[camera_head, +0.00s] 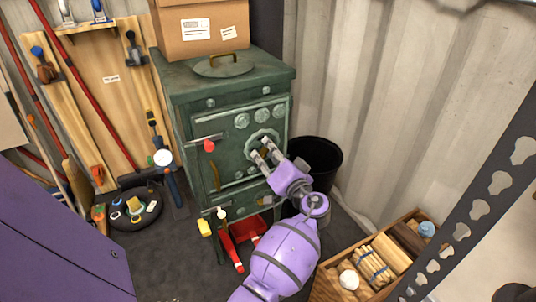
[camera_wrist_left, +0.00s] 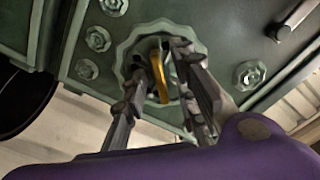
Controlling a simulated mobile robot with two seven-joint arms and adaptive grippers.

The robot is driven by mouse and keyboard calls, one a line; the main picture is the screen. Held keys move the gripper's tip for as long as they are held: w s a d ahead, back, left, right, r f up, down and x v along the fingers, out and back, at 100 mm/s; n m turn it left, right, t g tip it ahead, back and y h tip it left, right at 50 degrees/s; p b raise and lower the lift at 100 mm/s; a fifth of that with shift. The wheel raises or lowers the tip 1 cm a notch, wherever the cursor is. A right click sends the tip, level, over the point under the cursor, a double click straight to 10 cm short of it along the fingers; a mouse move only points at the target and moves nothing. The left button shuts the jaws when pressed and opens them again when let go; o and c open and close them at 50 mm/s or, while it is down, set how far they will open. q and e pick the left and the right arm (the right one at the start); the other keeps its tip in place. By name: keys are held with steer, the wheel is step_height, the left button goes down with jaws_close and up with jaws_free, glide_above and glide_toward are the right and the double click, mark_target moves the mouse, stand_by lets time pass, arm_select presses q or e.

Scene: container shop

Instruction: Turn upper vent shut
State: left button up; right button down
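The green stove (camera_head: 205,130) stands against the back wall. A round scalloped vent wheel (camera_head: 262,136) is on its front, partly covered by my left gripper (camera_head: 261,147). The wrist view shows the wheel (camera_wrist_left: 128,50) close up with an upright brass tab (camera_wrist_left: 158,78) at its middle. My left gripper (camera_wrist_left: 165,48) reaches the wheel from the front, its two fingers apart, one on each side of the tab. I cannot tell if either finger touches it. Whether this is the upper vent is unclear; the stove's lower right front is hidden by my arm. My right gripper is out of view.
Several small round knobs (camera_head: 241,121) line the stove front above the wheel. A cardboard box (camera_head: 200,30) sits on top. A black bucket (camera_head: 318,155) stands right of the stove, a wooden crate (camera_head: 330,282) at lower right. Red-handled tools (camera_head: 232,255) lie in front.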

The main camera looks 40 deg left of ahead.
arm_select(q)
steer(key=shift+w+a, duration=0.1)
steer(key=shift+a, duration=0.05)
jaws_close()
stand_by(0.4)
steer(key=m+p, duration=0.2)
steer(key=m, duration=0.3)
steer(key=shift+r, duration=0.2)
steer(key=shift+m+p, duration=1.1)
steer(key=shift+m, duration=0.9)
steer(key=shift+f, duration=0.1)
